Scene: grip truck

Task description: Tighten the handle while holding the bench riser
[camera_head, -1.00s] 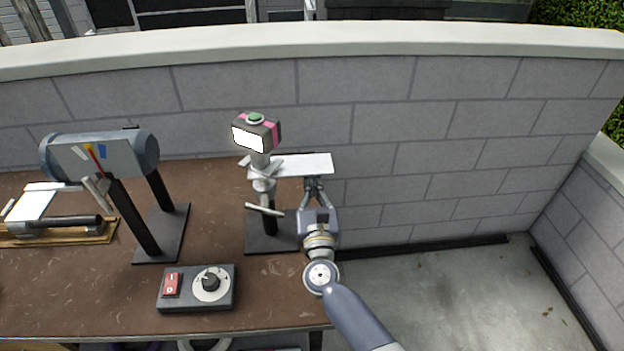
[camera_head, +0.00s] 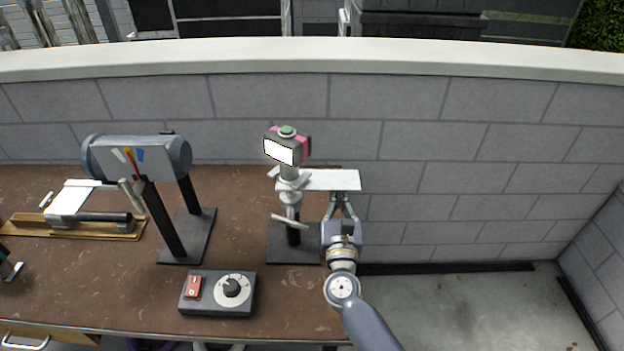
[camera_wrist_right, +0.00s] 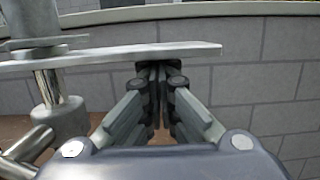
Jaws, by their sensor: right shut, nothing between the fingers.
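The bench riser is a stand with a dark base (camera_head: 285,250), a short post and a white flat plate (camera_head: 335,180); the plate crosses the right wrist view (camera_wrist_right: 110,55). A pale bar-shaped handle (camera_head: 290,222) sticks out of the post below the plate. It lies partly at the lower left of the right wrist view (camera_wrist_right: 25,145). My right gripper (camera_head: 338,195) is shut and empty, its fingertips (camera_wrist_right: 158,68) close under the plate's near edge, right of the post. Whether they touch the plate is unclear. My left gripper is not in view.
A pink-and-grey box with a green button (camera_head: 288,145) tops the stand. Left are a grey cylinder device (camera_head: 138,158) on posts, a control box (camera_head: 218,293) and a wooden-based tool (camera_head: 75,228). A cut-off dark object (camera_head: 10,268) is at far left. A block wall (camera_head: 450,150) stands behind.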

